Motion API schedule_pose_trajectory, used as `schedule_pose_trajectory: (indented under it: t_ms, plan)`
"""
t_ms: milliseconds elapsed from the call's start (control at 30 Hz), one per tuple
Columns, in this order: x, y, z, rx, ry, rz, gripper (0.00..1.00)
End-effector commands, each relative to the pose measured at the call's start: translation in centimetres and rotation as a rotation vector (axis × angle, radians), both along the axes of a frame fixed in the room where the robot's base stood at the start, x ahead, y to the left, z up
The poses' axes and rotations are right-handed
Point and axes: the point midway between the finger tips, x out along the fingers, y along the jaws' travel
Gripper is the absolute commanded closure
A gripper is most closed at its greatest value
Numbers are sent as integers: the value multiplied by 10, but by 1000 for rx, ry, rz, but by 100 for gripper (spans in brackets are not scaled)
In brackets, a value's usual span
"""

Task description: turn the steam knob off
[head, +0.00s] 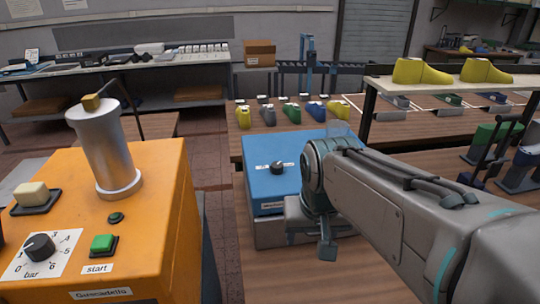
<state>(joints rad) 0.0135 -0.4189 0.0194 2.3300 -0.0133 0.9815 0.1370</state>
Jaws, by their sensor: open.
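A small black round knob (277,168) sits on top of a blue box (266,183), on a label too small to read. A larger black knob (39,247) sits on the orange machine (150,215), on a white dial marked "bar" with numbers from 0 up. I cannot read the word steam beside either knob. My gripper (325,246) hangs at the end of my arm, at the front right of the blue box and lower than its knob. It is open, with no object visible in it, and touches neither knob. Its fingers are partly hidden.
The orange machine carries a silver cylinder (104,150), a green start button (103,243) and a pale button (32,193). Coloured shoe lasts (291,113) line the bench behind. A shelf with yellow lasts (422,72) stands at right. Bare tabletop shows below my gripper.

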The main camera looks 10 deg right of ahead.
Motion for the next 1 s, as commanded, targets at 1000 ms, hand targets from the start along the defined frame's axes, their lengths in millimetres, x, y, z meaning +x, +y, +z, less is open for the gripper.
schedule_pose_trajectory:
  t_ms: [1000]
  plan:
    - [317, 1, 90, 150, 203, -1065, 42]
